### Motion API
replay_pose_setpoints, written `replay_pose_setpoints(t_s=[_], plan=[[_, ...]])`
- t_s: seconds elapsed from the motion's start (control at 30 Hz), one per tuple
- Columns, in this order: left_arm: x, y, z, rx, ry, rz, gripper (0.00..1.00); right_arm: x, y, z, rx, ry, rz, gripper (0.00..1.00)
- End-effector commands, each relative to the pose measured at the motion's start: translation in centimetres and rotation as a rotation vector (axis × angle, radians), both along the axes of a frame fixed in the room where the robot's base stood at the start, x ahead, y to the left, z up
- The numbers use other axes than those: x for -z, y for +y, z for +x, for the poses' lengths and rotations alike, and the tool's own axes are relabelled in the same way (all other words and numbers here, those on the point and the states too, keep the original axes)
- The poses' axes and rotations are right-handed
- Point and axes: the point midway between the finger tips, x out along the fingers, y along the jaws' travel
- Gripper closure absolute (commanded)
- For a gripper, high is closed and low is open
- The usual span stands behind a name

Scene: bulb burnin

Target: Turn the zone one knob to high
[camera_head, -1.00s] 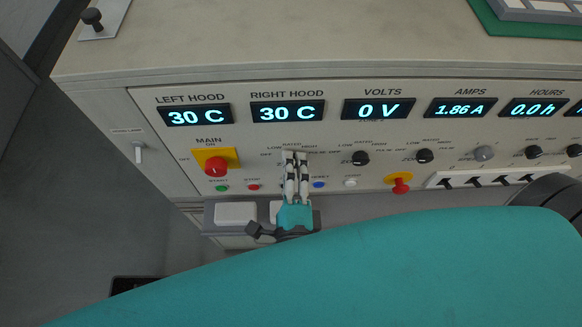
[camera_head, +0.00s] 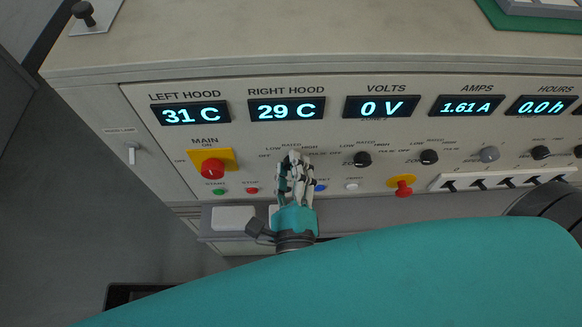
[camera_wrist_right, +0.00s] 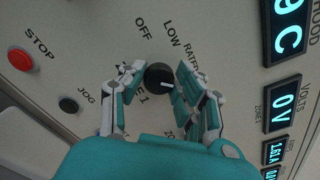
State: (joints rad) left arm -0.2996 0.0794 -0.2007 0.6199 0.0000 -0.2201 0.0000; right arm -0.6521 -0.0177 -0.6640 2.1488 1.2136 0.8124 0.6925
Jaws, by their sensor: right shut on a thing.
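The zone one knob (camera_wrist_right: 157,75) is black and round with a white pointer mark. In the right wrist view it sits between the fingers of my right gripper (camera_wrist_right: 160,72), which is shut on it. The mark points to the right, toward the right finger. The OFF and LOW labels show above the knob; RATED is partly covered, and I cannot read HIGH there. In the head view my right gripper (camera_head: 293,160) is at the panel below the right hood display (camera_head: 287,110) and hides the knob. My left gripper is not in view.
A red main switch (camera_head: 212,168) on a yellow plate is left of the gripper. Another black knob (camera_head: 362,159) is to its right. Small push buttons, including a red stop button (camera_wrist_right: 20,59), lie close below. A red knob on yellow (camera_head: 403,187) is further right.

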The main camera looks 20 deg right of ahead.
Motion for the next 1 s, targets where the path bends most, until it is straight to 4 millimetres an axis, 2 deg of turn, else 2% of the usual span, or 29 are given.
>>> replay_pose_setpoints(t_s=[0.27, 0.3, 0.47, 0.77, 0.87, 1.0], plan=[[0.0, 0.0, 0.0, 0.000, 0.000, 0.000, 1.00, 0.1, 0.0, 0.0, -0.001, 0.002, 0.000, 1.00], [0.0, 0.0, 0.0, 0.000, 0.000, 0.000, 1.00, 0.1, 0.0, 0.0, -0.001, 0.002, 0.000, 0.65], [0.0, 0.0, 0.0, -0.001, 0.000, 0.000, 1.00, 0.1, 0.0, 0.0, 0.000, 0.002, -0.002, 0.45], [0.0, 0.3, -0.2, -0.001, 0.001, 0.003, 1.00, 0.1, 0.1, -0.2, -0.001, 0.003, -0.001, 0.45], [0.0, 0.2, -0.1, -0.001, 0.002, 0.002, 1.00, 0.1, 0.4, -1.2, -0.002, 0.005, -0.003, 0.45], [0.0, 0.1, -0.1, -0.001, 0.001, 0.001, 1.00, 0.2, 1.0, -3.5, -0.003, 0.006, -0.004, 0.45]])
